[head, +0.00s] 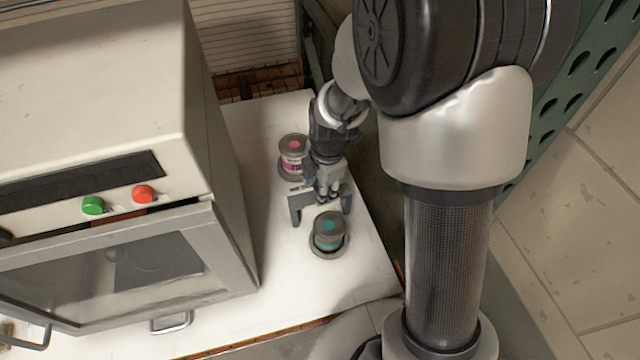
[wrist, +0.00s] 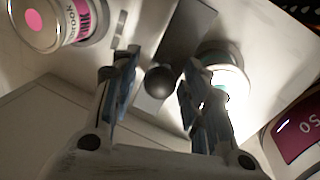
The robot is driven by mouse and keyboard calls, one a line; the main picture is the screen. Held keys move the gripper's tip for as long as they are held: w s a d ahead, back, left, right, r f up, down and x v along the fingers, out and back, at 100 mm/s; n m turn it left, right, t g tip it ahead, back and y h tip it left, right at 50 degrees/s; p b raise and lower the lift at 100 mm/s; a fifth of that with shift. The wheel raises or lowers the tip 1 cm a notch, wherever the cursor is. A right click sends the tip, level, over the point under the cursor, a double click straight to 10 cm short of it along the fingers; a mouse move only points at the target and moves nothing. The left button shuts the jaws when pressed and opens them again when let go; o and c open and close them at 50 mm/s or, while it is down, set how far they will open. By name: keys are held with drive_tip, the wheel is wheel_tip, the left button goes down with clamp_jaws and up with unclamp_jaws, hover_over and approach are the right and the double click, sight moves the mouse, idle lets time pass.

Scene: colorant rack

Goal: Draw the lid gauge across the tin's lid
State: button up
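In the head view a tin with a teal lid spot (head: 328,232) stands upright in a dark round base on the white table. A pink-labelled tin (head: 293,150) stands farther back. The grey bracket-shaped lid gauge (head: 297,206) is between them, its legs pointing down. My gripper (head: 325,188) is directly over the gauge. In the wrist view my gripper (wrist: 158,70) has its fingers apart, with the gauge's round dark knob (wrist: 158,81) between them and gaps visible on both sides. The teal tin (wrist: 232,84) is partly behind the right finger; the pink tin (wrist: 50,22) is upper left.
A large pale machine (head: 100,100) with green and red buttons and a glazed door fills the table's left side. The white table (head: 290,290) is clear in front of the teal tin. In the wrist view, a dark red panel (wrist: 300,135) shows at right.

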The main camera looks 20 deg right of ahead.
clamp_jaws()
idle(0.4)
